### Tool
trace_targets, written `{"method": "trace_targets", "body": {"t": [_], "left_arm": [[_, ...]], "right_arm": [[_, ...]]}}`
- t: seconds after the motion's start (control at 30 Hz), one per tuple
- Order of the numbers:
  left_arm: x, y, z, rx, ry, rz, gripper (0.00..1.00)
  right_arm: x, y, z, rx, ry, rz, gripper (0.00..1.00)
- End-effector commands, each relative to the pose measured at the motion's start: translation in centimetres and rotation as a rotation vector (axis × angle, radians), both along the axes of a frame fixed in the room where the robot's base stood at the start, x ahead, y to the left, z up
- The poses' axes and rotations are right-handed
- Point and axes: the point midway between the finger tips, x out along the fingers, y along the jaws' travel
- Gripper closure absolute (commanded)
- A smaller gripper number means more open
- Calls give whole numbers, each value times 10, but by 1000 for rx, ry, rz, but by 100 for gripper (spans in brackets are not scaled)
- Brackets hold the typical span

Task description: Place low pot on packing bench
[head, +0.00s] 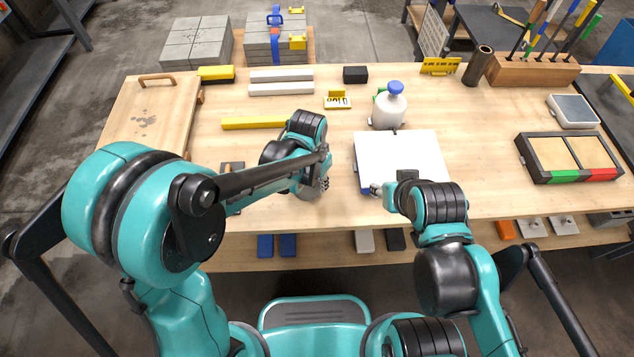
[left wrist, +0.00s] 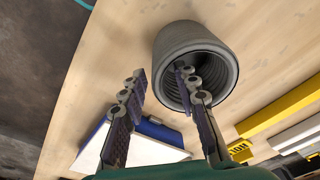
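The low pot (left wrist: 192,38) is a grey round pot with a ribbed inside. In the left wrist view it is at the top middle, its opening facing the camera. My left gripper (left wrist: 160,74) has its fingers spread apart. One finger overlaps the opening and the other is outside the near wall; I cannot tell whether they touch it. In the head view my left gripper (head: 322,180) mostly hides the pot (head: 309,191) near the bench's front edge. The wooden bench (head: 270,205) lies under it. My right gripper (head: 377,190) is at the white pad's front-left edge; its fingers are too small to judge.
A white pad with a blue edge (head: 402,155) lies right of the pot. Behind stand a white bottle with a blue cap (head: 389,110) and a yellow bar (head: 254,123). A wooden board (head: 150,120) is at left, a two-part tray (head: 530,163) at right.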

Motion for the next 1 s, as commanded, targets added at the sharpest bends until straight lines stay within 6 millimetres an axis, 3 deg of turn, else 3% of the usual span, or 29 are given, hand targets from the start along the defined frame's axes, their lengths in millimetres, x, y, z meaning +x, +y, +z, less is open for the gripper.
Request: {"method": "trace_targets", "body": {"t": [0.1, 0.3, 0.47, 0.73, 0.87, 1.0], "left_arm": [[-3, 2, 33, 0, 0, 0, 70], [-7, 5, 70, 0, 0, 0, 70], [-8, 6, 85, 0, 0, 0, 70], [-9, 12, 91, -4, -10, 15, 70], [-16, 40, 110, -26, -57, 94, 70], [-34, 89, 139, -67, -157, 246, 70]], "right_arm": [[0, 0, 15, 0, 0, 0, 60], [0, 0, 28, 0, 0, 0, 60], [0, 0, 32, 0, 0, 0, 60], [0, 0, 32, 0, 0, 0, 60], [0, 0, 32, 0, 0, 0, 60], [0, 0, 32, 0, 0, 0, 60]]}}
